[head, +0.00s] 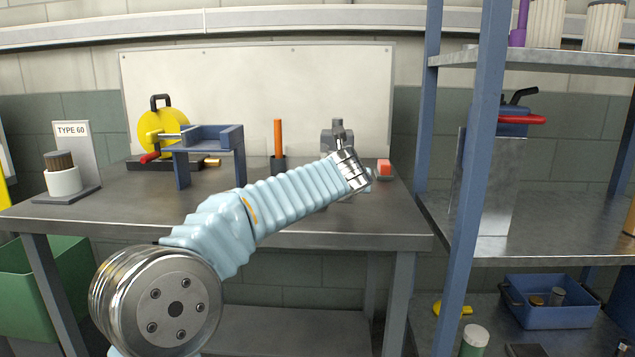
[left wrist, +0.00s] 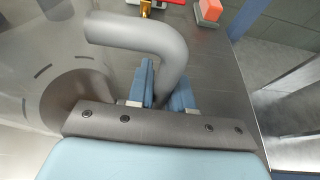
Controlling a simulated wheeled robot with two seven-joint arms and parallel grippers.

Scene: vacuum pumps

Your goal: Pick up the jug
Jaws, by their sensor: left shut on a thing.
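A thick, curved grey handle, which I take to be the jug's (left wrist: 145,38), fills the upper middle of the left wrist view. My left gripper (left wrist: 165,88) is shut on it, with a blue finger on either side of its lower run. A dark round shape shows at the left of that view; I cannot tell whether it is part of the jug. In the head view my left arm reaches over the bench, and a grey shape (head: 327,140) shows just behind its wrist. The fingertips cannot be made out there. My right gripper is not in view.
The metal bench (head: 120,222) also carries a blue stand (head: 210,140), a yellow disc (head: 160,125), an orange upright rod (head: 278,138), a brush in a white cup (head: 63,180) and a red block (head: 384,168). A blue-posted shelf (head: 467,190) stands close on the right.

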